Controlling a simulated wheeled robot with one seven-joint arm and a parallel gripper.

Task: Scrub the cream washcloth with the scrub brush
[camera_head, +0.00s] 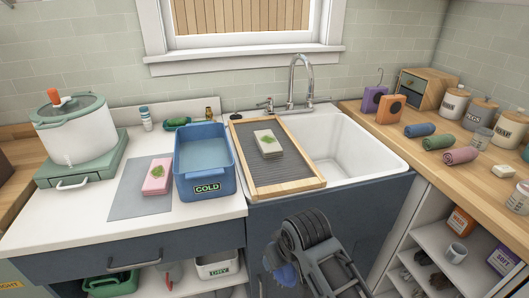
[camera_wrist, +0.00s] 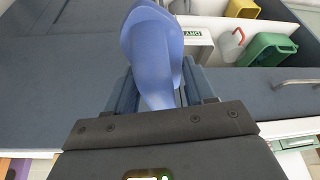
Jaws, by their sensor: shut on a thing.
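The cream washcloth (camera_head: 265,137) lies folded on the ribbed washboard (camera_head: 282,180), with a green stain on top. My gripper (camera_head: 284,268) is low in front of the dark blue cabinet, below and apart from the washcloth. It is shut on a smooth blue object (camera_head: 289,275), which also fills the middle of the wrist view (camera_wrist: 152,50). This looks like the scrub brush, but no bristles show, so I cannot be sure. My gripper's fingers show on both sides of it in the wrist view (camera_wrist: 158,95).
The washboard, in a wooden frame, spans the left part of the white sink (camera_head: 350,150). The blue COLD tub (camera_head: 205,187) stands left of it. A pink stained cloth (camera_head: 157,176) lies on a grey mat. Rolled cloths and jars line the right wooden counter (camera_head: 400,150).

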